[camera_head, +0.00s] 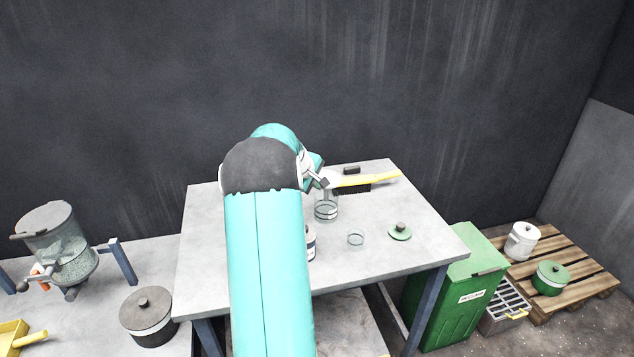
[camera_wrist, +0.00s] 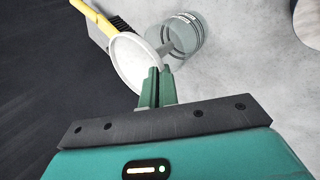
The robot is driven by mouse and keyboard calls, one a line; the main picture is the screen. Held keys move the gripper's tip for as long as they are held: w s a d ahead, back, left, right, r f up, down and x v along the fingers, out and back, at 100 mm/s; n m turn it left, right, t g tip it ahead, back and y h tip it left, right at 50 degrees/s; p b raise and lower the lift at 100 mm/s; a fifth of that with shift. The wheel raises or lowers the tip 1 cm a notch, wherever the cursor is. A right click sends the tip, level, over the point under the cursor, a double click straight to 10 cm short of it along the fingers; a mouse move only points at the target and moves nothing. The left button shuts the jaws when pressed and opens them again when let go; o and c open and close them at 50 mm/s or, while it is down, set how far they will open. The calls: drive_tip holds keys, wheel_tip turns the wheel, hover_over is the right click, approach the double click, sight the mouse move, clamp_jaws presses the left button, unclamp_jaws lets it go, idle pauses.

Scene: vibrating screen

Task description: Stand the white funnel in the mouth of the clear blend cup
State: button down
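The white funnel (camera_wrist: 132,60) is in my gripper (camera_wrist: 158,84), whose two green fingers are close together at its rim. Its wide mouth faces the wrist camera, and its narrow spout points toward the clear blend cup (camera_wrist: 188,38). In the head view the clear blend cup (camera_head: 326,212) stands upright on the table. The white funnel (camera_head: 331,176) and my gripper (camera_head: 323,182) show just above the cup's mouth. The spout tip looks close to the cup's rim; I cannot tell whether it is inside.
A yellow-handled brush (camera_head: 366,181) lies behind the cup on the grey table (camera_head: 400,265). A labelled jar (camera_head: 311,243) is partly hidden by my arm.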

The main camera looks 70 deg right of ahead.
drive_tip(key=shift+f, duration=2.15)
drive_tip(key=c, duration=1.6)
unclamp_jaws()
drive_tip(key=shift+f, duration=0.15)
drive_tip(key=shift+a, duration=0.1)
drive_tip(key=shift+a, duration=0.1)
drive_tip(key=v, duration=1.4)
drive_tip(key=shift+w, duration=0.1)
